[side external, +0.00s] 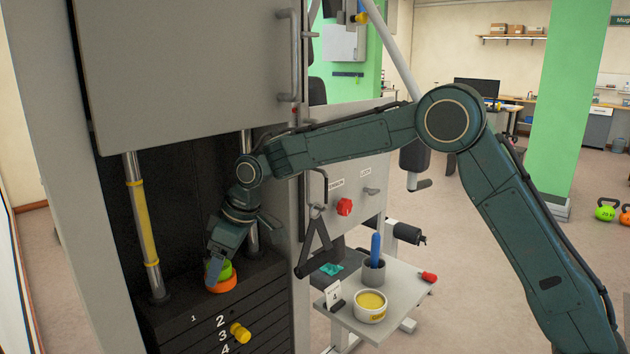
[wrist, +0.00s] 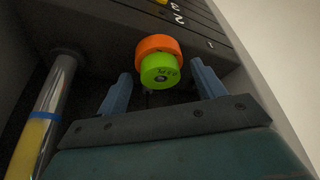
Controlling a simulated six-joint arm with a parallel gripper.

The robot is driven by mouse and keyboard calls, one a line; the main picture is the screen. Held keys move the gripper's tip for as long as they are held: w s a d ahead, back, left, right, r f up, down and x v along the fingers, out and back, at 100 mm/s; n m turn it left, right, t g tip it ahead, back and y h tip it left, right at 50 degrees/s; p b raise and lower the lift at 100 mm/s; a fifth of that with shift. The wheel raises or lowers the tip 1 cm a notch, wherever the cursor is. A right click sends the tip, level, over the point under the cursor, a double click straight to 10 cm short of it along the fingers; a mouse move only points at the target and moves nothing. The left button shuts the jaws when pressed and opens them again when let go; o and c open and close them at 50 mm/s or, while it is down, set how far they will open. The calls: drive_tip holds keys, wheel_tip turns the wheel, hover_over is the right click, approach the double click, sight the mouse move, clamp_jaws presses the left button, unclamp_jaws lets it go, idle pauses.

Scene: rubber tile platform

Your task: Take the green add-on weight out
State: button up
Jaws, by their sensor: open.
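The green add-on weight (side external: 226,268) is a small round disc on top of a wider orange disc (side external: 222,286), on the top plate of the black weight stack (side external: 190,310). The wrist view shows the green weight (wrist: 160,71) nearer the camera and the orange disc (wrist: 156,45) beyond it. My gripper (side external: 214,268) reaches down into the machine at the green weight. In the wrist view its two blue fingers (wrist: 161,72) are open, one on each side of the green weight, with visible gaps. In the side view a finger hides part of the green weight.
Guide rods (side external: 143,225) stand on both sides of the stack. A grey panel (side external: 185,70) hangs above the opening. A yellow selector pin (side external: 240,332) sticks out of the stack front.

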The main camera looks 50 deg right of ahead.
sight(225, 265)
idle(0.3)
drive_tip(key=c, duration=1.2)
drive_tip(key=shift+c, duration=0.2)
drive_tip(key=shift+r, duration=0.15)
drive_tip(key=shift+r, duration=1.5)
drive_tip(key=shift+s+d+r, duration=0.1)
drive_tip(key=shift+r, duration=0.1)
drive_tip(key=s+d, duration=1)
drive_tip(key=s, duration=0.4)
drive_tip(key=shift+s+d, duration=0.2)
